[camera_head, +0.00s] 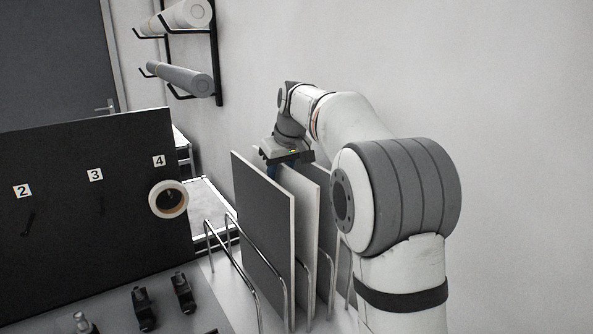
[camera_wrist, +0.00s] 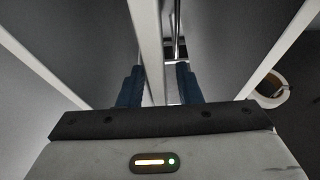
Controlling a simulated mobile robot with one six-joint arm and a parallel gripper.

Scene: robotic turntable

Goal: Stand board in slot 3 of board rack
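The board rack (camera_head: 240,270) is a row of bent metal wire dividers on the bench. Several flat grey boards stand upright in it. My gripper (camera_head: 285,168) points down over the top edge of the middle board (camera_head: 302,190). In the wrist view my gripper's blue fingers (camera_wrist: 160,88) are on either side of this board (camera_wrist: 150,45). A gap shows between the board and the right finger; whether the left finger touches it I cannot tell. A nearer board (camera_head: 262,225) stands to its left. No slot numbers show on the rack.
A dark panel (camera_head: 90,240) with labels 2, 3 and 4 and a tape roll (camera_head: 168,199) stands at left. Small black holders (camera_head: 145,305) sit on the bench before it. Rolls (camera_head: 180,78) hang on the wall. Neighbouring boards leave little room beside the fingers.

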